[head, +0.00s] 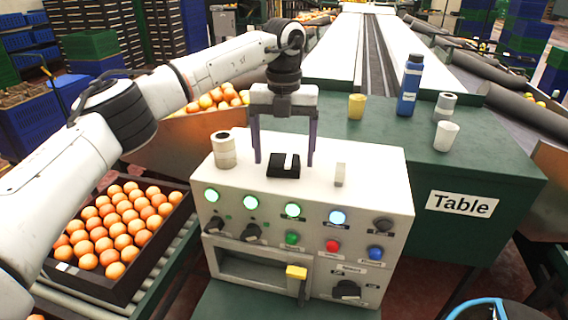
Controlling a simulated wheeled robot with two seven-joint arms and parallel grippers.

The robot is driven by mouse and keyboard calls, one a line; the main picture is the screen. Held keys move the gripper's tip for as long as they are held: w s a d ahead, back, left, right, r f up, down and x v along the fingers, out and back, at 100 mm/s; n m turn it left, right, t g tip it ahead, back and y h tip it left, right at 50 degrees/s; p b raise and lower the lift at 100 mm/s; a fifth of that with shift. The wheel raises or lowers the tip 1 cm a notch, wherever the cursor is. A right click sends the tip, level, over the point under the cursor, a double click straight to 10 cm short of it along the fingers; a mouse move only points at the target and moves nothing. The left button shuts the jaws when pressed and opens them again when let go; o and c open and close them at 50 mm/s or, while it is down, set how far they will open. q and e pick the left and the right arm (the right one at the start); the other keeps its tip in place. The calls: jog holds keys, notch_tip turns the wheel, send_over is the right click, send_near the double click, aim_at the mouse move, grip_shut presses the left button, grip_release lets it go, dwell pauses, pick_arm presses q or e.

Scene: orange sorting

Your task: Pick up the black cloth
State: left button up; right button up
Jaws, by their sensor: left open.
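The gripper holds nothing. I cannot tell exactly how far the fingertips are above the box top. My right gripper is not in view.
Tape rolls (223,150) stand left of the cloth, and a small pale block (339,175) stands right of it. A green table (400,130) behind bears a yellow cup (357,106), a blue bottle (409,85) and a white cup (446,136). A crate of oranges (172,214) sits at left.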

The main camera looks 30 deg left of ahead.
aim_at(284, 158)
pick_arm(q)
jog(key=c, duration=1.1)
notch_tip(284, 158, up, 10)
jog(key=shift+r, duration=0.1)
